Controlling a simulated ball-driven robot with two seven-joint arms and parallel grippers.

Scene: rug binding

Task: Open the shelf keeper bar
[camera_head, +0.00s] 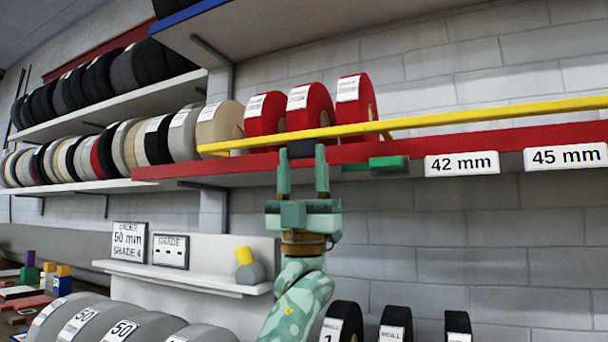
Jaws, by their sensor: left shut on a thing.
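The yellow keeper bar (470,118) runs across the front of the shelf, rising to the right out of the picture. It passes in front of three red rolls (306,107). My left gripper (303,152) is below the bar, its two fingers pointing up on either side of a dark block (301,148) under the bar. It is shut on this block, which looks like the bar's grip; how the two join is hard to see. A green latch-like piece (388,164) sits at the red shelf edge, right of the gripper. My right gripper is not in view.
The red shelf edge (360,151) carries 42 mm (461,163) and 45 mm (566,157) labels. Left shelves hold many rolls. A lower white ledge (180,275) holds two signs and a yellow-and-grey object. Black rolls (396,323) stand low at right.

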